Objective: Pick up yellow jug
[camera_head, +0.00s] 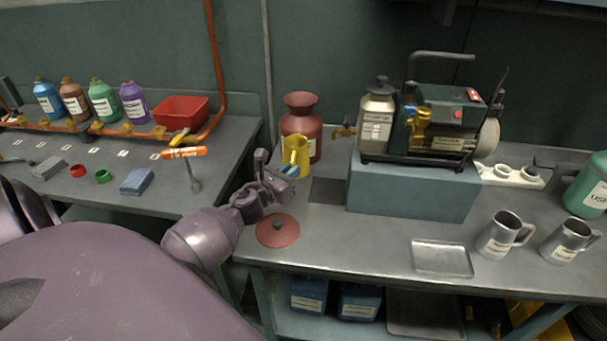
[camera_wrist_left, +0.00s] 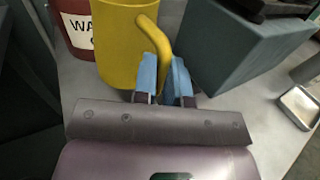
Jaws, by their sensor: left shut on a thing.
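The yellow jug (camera_head: 297,154) stands upright at the left end of the right bench, in front of a dark red canister (camera_head: 302,120). In the left wrist view the jug (camera_wrist_left: 116,45) fills the upper left, with its handle (camera_wrist_left: 158,48) toward the gripper. My left gripper (camera_head: 287,171) is at the jug's handle. Its blue fingertips (camera_wrist_left: 163,72) are on either side of the handle's lower part, shut on it. Whether the jug's base touches the bench is hard to tell. My right gripper is not in view.
A blue-grey block (camera_head: 403,190) carrying a pump (camera_head: 440,120) stands right of the jug. A red-brown lid (camera_head: 278,230) lies near the bench's front left. A metal tray (camera_head: 441,258) and two metal jugs (camera_head: 503,236) are farther right. A gap separates the two benches.

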